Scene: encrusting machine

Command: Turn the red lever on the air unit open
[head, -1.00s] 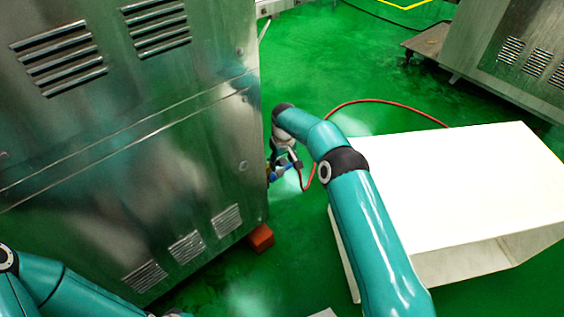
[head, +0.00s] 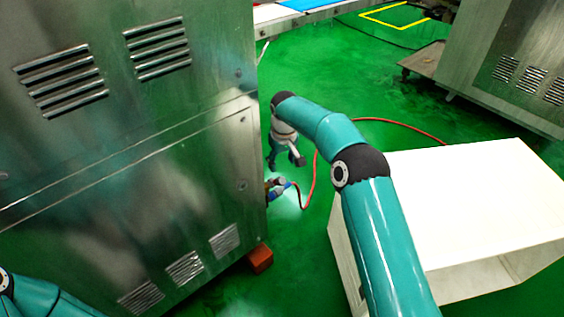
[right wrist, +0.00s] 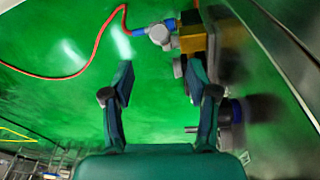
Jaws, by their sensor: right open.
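The air unit (head: 274,188) sits low at the right side of the steel machine, with a blue fitting and a red hose (head: 312,182). In the right wrist view the air unit (right wrist: 194,42) shows yellow and grey parts at the upper right, with the hose joining its blue fitting (right wrist: 170,25). I cannot clearly pick out the red lever. My right gripper (head: 284,162) is above the air unit in the head view, apart from it. In the right wrist view my right gripper (right wrist: 159,75) is open and empty, one finger close beside the unit. My left gripper is out of view.
The steel machine (head: 110,140) fills the left, with an orange block (head: 260,258) under its corner. A white box (head: 470,200) stands right of my right arm. A cart (head: 425,62) and another steel machine (head: 510,60) are behind. Green floor between is clear apart from the hose.

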